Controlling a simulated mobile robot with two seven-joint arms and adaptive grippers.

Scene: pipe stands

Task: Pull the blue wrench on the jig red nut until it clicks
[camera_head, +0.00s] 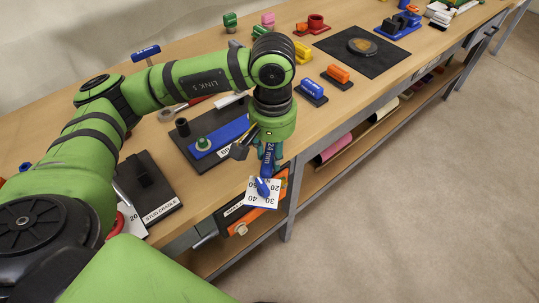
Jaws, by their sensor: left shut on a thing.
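My left gripper (260,151) reaches down at the bench's front edge. It is shut on the blue wrench (267,161), whose handle is marked 24 mm. The wrench points down toward a white dial plate (262,201) with numbers such as 20, 30 and 40. A blue pointer-like piece (263,187) lies over the plate. Behind the plate is an orange-red jig part (283,182) on the bench front. I cannot make out the red nut; the wrench, plate and gripper cover that area. My right gripper is not in view.
A dark board with a blue bar (222,137) lies just left of the gripper. A stud cradle (155,195) stands further left. Blue (312,88) and orange (338,74) blocks sit to the right on the bench. The floor in front is clear.

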